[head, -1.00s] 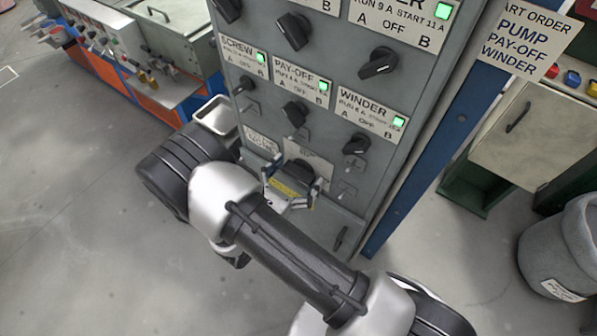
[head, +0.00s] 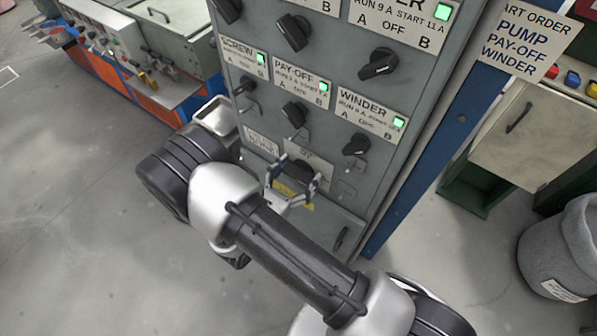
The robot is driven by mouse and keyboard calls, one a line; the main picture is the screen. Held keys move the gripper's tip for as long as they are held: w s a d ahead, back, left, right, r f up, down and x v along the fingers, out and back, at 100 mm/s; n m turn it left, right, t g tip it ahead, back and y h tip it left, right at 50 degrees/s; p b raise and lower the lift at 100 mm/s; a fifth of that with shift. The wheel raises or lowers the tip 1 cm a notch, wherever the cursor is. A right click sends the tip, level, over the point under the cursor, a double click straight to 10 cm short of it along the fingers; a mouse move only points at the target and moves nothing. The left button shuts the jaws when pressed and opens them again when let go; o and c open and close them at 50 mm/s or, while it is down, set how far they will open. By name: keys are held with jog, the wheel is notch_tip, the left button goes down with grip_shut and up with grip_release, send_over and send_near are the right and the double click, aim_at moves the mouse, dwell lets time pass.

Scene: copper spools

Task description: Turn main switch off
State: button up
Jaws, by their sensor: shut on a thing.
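The main switch (head: 299,171) is a large black rotary knob on a pale plate, low on the grey control cabinet (head: 350,200). My gripper (head: 298,172) is at the knob, with one finger on its left and one on its right, shut on it. The fingers and palm hide part of the knob. Its exact pointer position and most of the plate's lettering cannot be read. A yellow label (head: 291,192) shows just below, partly behind the gripper.
Several smaller black selector knobs sit above, including the winder knob (head: 356,145) and pay-off knob (head: 294,113), with green lamps lit. A small handle (head: 341,238) is at lower right. A blue post (head: 440,165) borders the cabinet. Open floor lies at left.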

jog(key=shift+n, duration=0.3)
jog(key=n+p, duration=0.1)
jog(key=n, duration=0.2)
jog(key=shift+a+n, duration=0.1)
jog(key=shift+n, duration=0.3)
jog(key=n+p, duration=0.1)
jog(key=n, duration=0.3)
jog(key=shift+w+f+n, duration=0.1)
jog(key=shift+w+n, duration=0.05)
jog(key=shift+n, duration=0.15)
jog(key=n+p, duration=0.1)
jog(key=n, duration=0.3)
jog(key=shift+a+f, duration=0.1)
jog(key=n, duration=0.4)
jog(key=shift+f+n, duration=0.1)
jog(key=shift+n, duration=0.2)
jog(key=o, duration=1)
jog(key=shift+o, duration=0.2)
jog(key=shift+a, duration=0.1)
